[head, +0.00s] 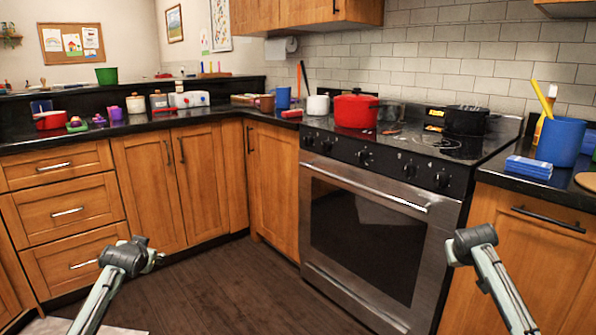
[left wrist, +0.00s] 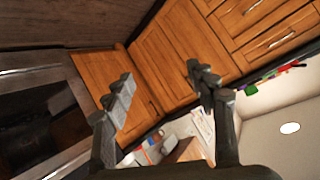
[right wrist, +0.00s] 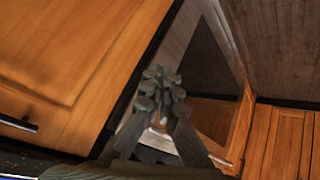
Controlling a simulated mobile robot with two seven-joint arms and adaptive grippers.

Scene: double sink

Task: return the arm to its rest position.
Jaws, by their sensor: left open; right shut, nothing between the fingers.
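My left arm comes in at the lower left of the head view, with its gripper (head: 150,258) over the floor in front of the wooden cabinets. In the left wrist view the two fingers of this gripper (left wrist: 160,78) are spread apart with nothing between them. My right arm comes in at the lower right of the head view, with its gripper (head: 456,250) in front of the oven's right edge. In the right wrist view the fingers of this gripper (right wrist: 161,88) are together and hold nothing. Both grippers are below counter height.
The oven (head: 370,230) carries a red pot (head: 356,110) and a black pot (head: 466,120). A blue container (head: 561,142) and a blue box (head: 528,167) stand on the right counter. Cups and small items line the left counter. The dark floor (head: 230,290) between my arms is clear.

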